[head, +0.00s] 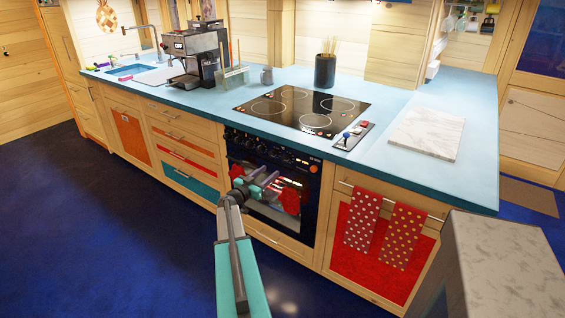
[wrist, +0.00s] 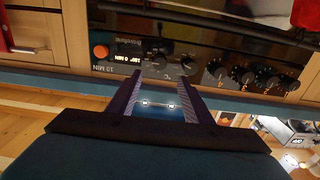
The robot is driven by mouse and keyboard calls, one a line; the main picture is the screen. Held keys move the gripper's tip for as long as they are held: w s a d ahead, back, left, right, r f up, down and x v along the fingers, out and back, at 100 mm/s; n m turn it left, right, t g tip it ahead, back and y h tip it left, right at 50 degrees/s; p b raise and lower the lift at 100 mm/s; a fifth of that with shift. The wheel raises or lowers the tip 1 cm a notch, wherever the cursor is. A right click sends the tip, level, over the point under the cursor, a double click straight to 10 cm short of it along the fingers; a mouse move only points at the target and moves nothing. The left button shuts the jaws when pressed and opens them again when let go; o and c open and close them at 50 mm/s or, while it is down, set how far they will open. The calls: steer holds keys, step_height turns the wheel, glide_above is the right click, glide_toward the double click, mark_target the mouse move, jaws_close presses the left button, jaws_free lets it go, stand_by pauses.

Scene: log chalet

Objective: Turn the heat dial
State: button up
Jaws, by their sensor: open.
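The black oven (head: 310,200) is built into the counter front, with a dark control panel along its top. In the wrist view the panel (wrist: 215,60) appears upside down, with several black dials (wrist: 268,77), a lit display (wrist: 128,54) and a round orange-red knob (wrist: 100,51). I cannot tell which dial is the heat dial. My gripper (head: 268,178) is in front of the oven in the head view. In the wrist view my gripper (wrist: 160,76) is open and empty, its fingers pointing at the panel near two dials (wrist: 187,65); contact cannot be made out.
Red dotted towels (head: 362,215) hang right of the oven. The dark floor at left is clear.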

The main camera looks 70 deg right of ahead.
mark_target(284, 160)
steer(key=shift+p+x, duration=0.85)
steer(key=shift+x, duration=5.05)
steer(key=c, duration=1.1)
steer(key=shift+o, duration=0.2)
steer(key=shift+m, duration=0.4)
steer(key=m+b, duration=0.2)
steer(key=shift+f+m, duration=0.15)
steer(key=shift+m, duration=0.15)
steer(key=m+b, duration=0.2)
steer(key=m, duration=0.1)
steer(key=shift+m, duration=0.3)
steer(key=m+b, duration=0.3)
steer(key=m, duration=0.1)
steer(key=shift+w+m, duration=0.1)
steer(key=shift+m, duration=0.3)
